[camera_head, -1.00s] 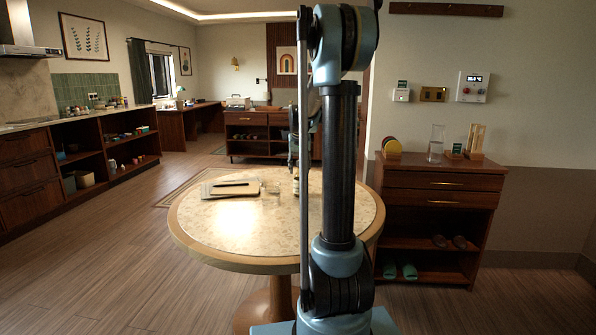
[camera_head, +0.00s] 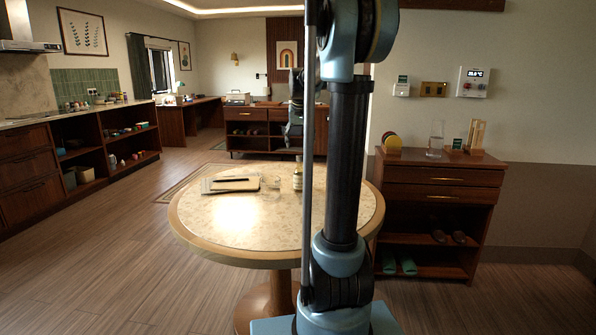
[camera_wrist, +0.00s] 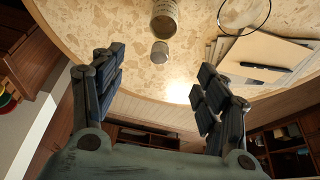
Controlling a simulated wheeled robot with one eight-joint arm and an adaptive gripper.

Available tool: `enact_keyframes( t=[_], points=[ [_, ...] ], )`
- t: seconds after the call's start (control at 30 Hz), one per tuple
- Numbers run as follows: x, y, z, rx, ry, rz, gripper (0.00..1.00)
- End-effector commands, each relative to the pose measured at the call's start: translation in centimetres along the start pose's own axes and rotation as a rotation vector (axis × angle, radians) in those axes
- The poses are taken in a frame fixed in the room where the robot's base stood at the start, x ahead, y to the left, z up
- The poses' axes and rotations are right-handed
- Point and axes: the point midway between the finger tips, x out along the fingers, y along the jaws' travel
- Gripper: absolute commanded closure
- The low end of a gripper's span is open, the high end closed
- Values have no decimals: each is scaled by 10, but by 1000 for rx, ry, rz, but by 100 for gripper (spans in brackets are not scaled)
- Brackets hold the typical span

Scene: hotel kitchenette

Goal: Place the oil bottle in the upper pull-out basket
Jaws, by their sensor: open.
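The oil bottle (camera_head: 298,177) stands upright on the round table, just left of my arm in the head view. In the wrist view the bottle (camera_wrist: 164,22) shows at the top with its round cap (camera_wrist: 160,52) nearest the camera. My gripper (camera_wrist: 160,68) is open and empty. Its two fingers are spread to either side below the cap, and neither touches the bottle. In the head view my gripper (camera_head: 294,132) is above the bottle, partly hidden by my arm. I cannot make out a pull-out basket in either view.
The round table (camera_head: 215,222) also holds a clear glass (camera_head: 274,181) and papers with a dark pen (camera_head: 232,180). A wooden cabinet (camera_head: 443,176) stands at right, with open shelves (camera_head: 88,150) along the left wall. The floor at left is clear.

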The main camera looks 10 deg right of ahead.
Motion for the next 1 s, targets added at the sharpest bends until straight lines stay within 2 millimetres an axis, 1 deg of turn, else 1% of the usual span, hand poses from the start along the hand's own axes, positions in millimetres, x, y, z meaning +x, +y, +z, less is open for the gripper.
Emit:
enact_keyframes(
  t=[0.1,0.5,0.63,0.87,1.0],
  points=[
    [20,0,0,0,0,0,33],
    [90,0,0,0,0,0,33],
    [105,0,0,0,0,0,33],
    [116,0,1,0,0,0,33],
    [134,-1,2,0,0,0,33]
  ],
)
